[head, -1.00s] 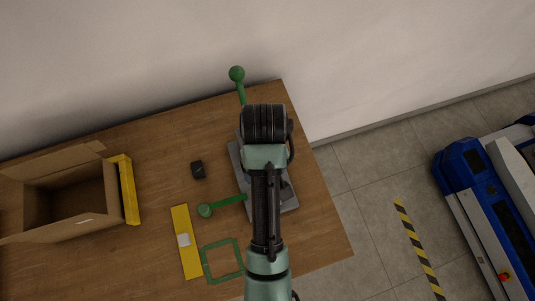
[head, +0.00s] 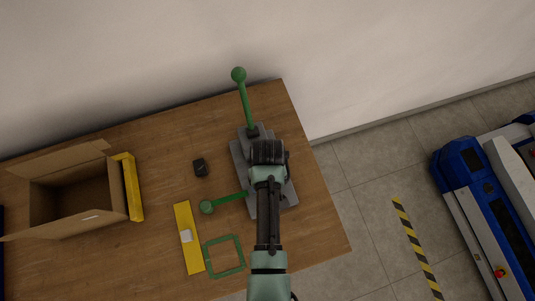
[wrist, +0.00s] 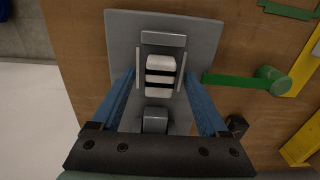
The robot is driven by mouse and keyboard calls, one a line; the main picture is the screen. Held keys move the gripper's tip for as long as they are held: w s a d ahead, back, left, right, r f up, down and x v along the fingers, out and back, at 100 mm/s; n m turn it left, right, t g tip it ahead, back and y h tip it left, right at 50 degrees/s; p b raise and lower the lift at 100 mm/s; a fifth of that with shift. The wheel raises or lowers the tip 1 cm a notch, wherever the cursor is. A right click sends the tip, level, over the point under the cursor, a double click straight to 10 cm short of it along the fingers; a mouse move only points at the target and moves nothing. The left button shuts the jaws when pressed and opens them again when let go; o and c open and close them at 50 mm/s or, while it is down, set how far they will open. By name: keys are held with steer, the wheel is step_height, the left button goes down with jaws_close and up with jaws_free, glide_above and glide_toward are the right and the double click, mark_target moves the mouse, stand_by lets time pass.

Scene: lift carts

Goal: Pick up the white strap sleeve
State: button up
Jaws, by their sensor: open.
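The white strap sleeve (wrist: 160,76), a white block with dark bands across it, sits on a grey fixture plate (wrist: 121,42) in the wrist view, between two thin upright pale strips. My gripper (wrist: 159,77) is open. Its two blue fingers reach over the plate on the left and right of the sleeve, with visible gaps, and nothing is held. The height of the fingertips above the plate is hard to tell. In the head view my arm hides the sleeve and the fingers; the grey plate (head: 240,172) shows beside the arm.
On the wooden table (head: 163,148) lie a black block (head: 200,168), a yellow strip (head: 193,262) with a pale piece (head: 186,236), a green frame (head: 205,259) and an open carton (head: 120,196).

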steer(key=shift+f, duration=0.2)
jaws_close()
stand_by(0.3)
steer(key=shift+r, duration=0.1)
